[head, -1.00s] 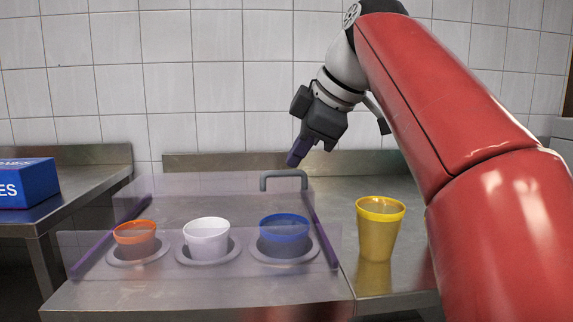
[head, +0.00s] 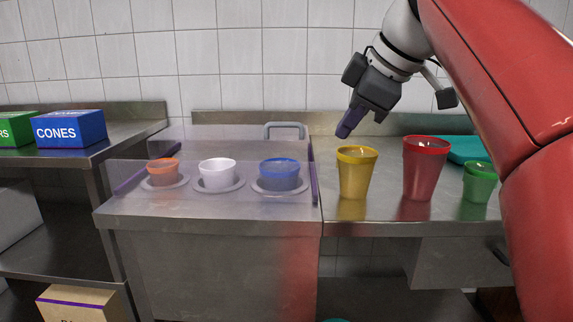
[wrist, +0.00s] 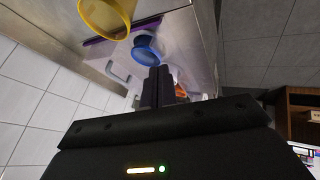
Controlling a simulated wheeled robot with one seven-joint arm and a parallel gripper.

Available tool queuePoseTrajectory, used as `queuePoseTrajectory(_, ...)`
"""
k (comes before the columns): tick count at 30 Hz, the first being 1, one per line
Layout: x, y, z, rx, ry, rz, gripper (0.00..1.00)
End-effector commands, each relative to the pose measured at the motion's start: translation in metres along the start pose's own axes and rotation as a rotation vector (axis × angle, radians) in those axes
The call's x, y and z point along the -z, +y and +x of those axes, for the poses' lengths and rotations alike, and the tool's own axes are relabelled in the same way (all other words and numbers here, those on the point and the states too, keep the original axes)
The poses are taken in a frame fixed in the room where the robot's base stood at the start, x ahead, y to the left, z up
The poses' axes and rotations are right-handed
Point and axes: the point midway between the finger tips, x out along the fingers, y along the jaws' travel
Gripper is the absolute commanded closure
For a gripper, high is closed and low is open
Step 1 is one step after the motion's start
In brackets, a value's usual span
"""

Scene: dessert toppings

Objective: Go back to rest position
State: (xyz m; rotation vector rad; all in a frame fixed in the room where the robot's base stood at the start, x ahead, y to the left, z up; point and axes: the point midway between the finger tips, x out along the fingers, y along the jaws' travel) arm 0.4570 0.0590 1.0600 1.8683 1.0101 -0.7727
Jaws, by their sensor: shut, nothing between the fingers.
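My gripper (head: 345,128) is in the upper right part of the head view, above and behind the yellow cup (head: 357,172), apart from it. Its fingers are shut and empty, pointing down and to the left. In the wrist view the shut fingers (wrist: 158,86) show at the middle, with the yellow cup (wrist: 106,16) and the blue cup (wrist: 147,48) beyond them. My red arm crosses the right side of the head view.
A clear cover (head: 130,175) with a grey handle (head: 284,126) is over the orange (head: 163,171), white (head: 217,174) and blue (head: 279,174) cups. Red (head: 424,168) and green (head: 480,182) cups stand right of the yellow one. A blue CONES box (head: 70,129) is at left.

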Motion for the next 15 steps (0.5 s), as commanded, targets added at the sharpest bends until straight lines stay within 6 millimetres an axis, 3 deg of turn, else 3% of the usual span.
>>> queuePoseTrajectory(8, -0.019, -0.021, 0.012, -0.016, -0.039, 0.173, 1.00)
queuePoseTrajectory(15, -0.051, -0.058, 0.034, -0.048, -0.096, 0.415, 1.00)
